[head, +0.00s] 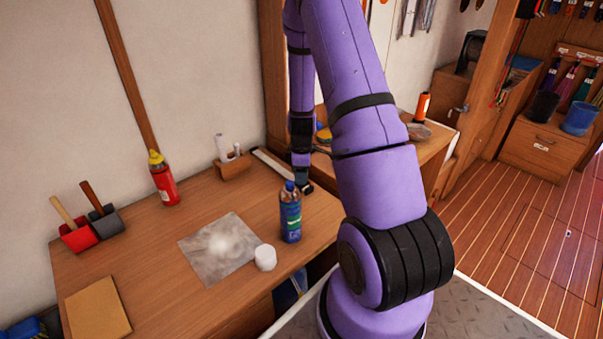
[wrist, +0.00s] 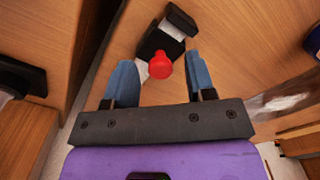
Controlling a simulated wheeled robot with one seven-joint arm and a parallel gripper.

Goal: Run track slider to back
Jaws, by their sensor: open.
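In the wrist view a black slider block (wrist: 157,42) with a red knob (wrist: 160,66) sits on a short track, close to a dark end piece (wrist: 181,20). Part of the pale track (wrist: 142,72) shows beside the knob. My gripper (wrist: 160,62) is open, with its two blue fingers on either side of the red knob; I cannot tell whether either touches it. In the head view the pale track (head: 275,164) lies on the bench near the wall. My gripper (head: 301,176) is low over its near right end and hides the knob there.
A blue bottle (head: 290,214) stands on the wooden bench (head: 175,235) just in front of the track.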

